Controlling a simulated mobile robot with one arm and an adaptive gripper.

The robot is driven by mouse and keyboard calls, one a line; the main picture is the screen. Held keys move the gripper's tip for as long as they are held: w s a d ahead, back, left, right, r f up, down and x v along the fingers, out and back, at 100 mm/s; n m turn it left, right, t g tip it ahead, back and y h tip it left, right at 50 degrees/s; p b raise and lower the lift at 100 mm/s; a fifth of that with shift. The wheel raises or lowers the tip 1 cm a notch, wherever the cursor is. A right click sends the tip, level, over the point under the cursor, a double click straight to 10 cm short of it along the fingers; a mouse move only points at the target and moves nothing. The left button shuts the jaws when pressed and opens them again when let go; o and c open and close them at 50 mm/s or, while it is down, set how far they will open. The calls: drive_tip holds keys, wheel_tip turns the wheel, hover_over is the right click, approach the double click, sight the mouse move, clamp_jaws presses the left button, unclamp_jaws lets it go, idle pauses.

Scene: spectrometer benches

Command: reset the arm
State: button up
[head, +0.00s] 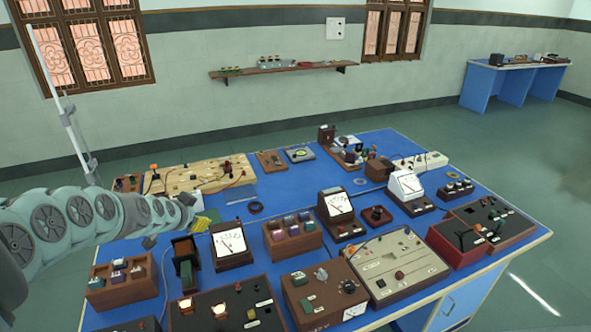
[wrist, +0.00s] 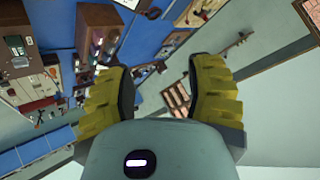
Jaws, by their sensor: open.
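My gripper (wrist: 160,95) shows in the wrist view with its two yellow ribbed fingers spread wide apart and nothing between them. In the head view my arm reaches in from the left edge, and my gripper (head: 200,219) is at its end, over the left part of the blue table (head: 288,180). Its fingertips are small and partly hidden there. It is behind a white-faced meter (head: 230,243) and in front of a pale wooden board (head: 205,176). I cannot tell its exact height above the table.
The table is crowded with meters, a brown box with coloured pieces (head: 292,236), a grey panel (head: 395,264) and a dark box with lit lamps (head: 225,306). A wall shelf (head: 283,69) and a second blue table (head: 512,82) stand farther off. Green floor is clear at right.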

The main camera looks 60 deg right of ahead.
drive_tip(key=shift+w+d+r+n+t, duration=0.2)
drive_tip(key=shift+w+r+n+t, duration=0.1)
drive_tip(key=shift+w+r, duration=0.2)
